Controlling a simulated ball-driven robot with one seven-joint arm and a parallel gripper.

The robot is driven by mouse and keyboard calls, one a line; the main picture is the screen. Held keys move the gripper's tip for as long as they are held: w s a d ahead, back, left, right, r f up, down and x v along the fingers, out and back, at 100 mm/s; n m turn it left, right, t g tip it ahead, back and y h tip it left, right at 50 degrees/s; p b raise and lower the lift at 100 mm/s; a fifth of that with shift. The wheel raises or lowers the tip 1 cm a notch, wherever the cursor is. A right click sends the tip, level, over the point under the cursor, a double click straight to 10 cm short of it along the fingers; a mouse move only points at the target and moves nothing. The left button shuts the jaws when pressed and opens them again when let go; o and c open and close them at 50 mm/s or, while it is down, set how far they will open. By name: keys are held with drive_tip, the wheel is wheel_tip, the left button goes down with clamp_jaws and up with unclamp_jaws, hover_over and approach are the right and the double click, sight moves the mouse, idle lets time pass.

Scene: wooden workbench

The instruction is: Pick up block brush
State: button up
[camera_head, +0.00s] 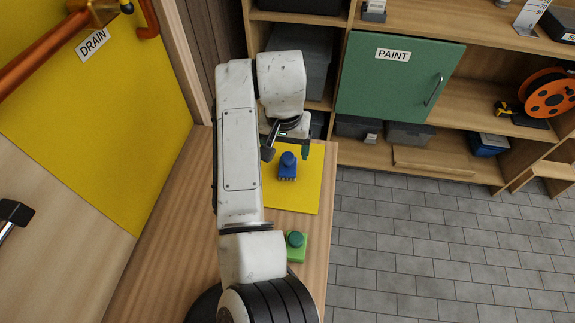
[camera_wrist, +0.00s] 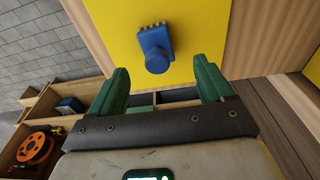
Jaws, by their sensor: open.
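The block brush (camera_head: 287,166) is blue, with a round knob on top and short bristles along one edge. It lies on a yellow mat (camera_head: 305,193) on the wooden workbench (camera_head: 165,240). In the wrist view the block brush (camera_wrist: 155,45) lies ahead of my gripper, roughly centred between the fingers but beyond their tips. My gripper (camera_wrist: 163,75) is open, with two green fingers wide apart and nothing between them. In the head view my gripper (camera_head: 288,152) hangs over the far part of the mat, close to the brush. My arm hides part of the mat's left side.
A green block with a dark teal knob (camera_head: 296,245) sits near the bench's right edge, beside my arm. A yellow wall panel (camera_head: 110,90) with a copper pipe (camera_head: 45,45) stands at left. Shelves with a green PAINT door (camera_head: 395,90) stand beyond the bench.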

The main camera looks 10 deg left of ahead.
sight(287, 157)
drive_tip(key=shift+w+d+f, duration=0.1)
drive_tip(key=shift+w+f, duration=0.05)
drive_tip(key=shift+f, duration=1.55)
drive_tip(key=shift+w+d+f, duration=0.1)
drive_tip(key=shift+w+f, duration=0.05)
drive_tip(key=shift+f, duration=1.5)
drive_tip(key=shift+c, duration=0.3)
drive_tip(key=c, duration=1.1)
drive_tip(key=shift+r, duration=0.1)
